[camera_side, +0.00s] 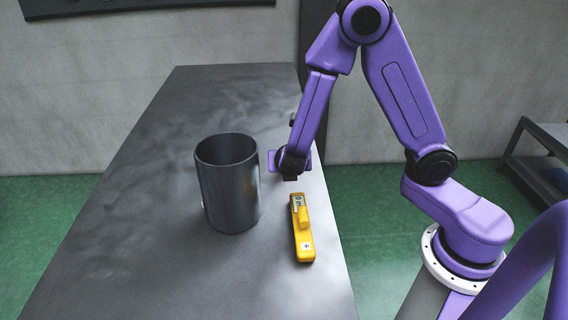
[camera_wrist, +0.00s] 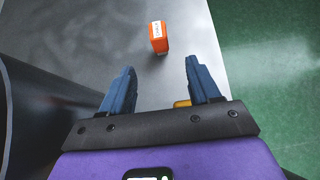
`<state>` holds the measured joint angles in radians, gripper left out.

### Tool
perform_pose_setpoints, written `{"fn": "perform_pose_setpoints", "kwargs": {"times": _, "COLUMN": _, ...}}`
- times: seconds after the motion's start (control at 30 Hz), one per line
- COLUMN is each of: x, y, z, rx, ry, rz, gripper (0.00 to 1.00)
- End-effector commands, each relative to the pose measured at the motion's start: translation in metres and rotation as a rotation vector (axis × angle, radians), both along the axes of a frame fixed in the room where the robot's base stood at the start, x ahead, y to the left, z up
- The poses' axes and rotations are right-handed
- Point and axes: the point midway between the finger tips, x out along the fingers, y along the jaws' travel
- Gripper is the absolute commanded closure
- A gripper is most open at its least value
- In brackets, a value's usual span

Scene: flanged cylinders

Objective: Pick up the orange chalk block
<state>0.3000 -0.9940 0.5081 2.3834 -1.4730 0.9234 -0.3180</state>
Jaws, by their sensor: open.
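The orange chalk block (camera_wrist: 159,45) stands on the grey table in the wrist view, with a white label on its upper face. It is beyond my fingertips and roughly centred between them, with a gap to both. I cannot make it out in the side view, where my arm and gripper may hide it. My gripper (camera_wrist: 160,64) is open, with two blue fingers apart and nothing between their tips. In the side view my gripper (camera_side: 291,176) hangs above the table near its right edge.
A dark metal cylinder (camera_side: 229,185) stands left of my gripper; its dark side fills the left of the wrist view (camera_wrist: 42,115). A yellow tool (camera_side: 302,230) lies near the table's right edge, partly showing behind a finger in the wrist view (camera_wrist: 182,103). The far table is clear.

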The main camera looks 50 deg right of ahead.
Motion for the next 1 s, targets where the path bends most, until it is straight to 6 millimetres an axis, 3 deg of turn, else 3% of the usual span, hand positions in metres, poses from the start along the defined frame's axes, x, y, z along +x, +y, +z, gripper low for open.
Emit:
{"fn": "perform_pose_setpoints", "kwargs": {"times": 0.5, "x": 0.049, "y": -0.052, "z": -0.055, "rx": 0.003, "ry": 0.001, "rz": -0.007, "gripper": 0.38}}
{"fn": "perform_pose_setpoints", "kwargs": {"times": 1.0, "x": 0.076, "y": -0.076, "z": -0.085, "rx": 0.003, "ry": 0.002, "rz": -0.006, "gripper": 0.38}}
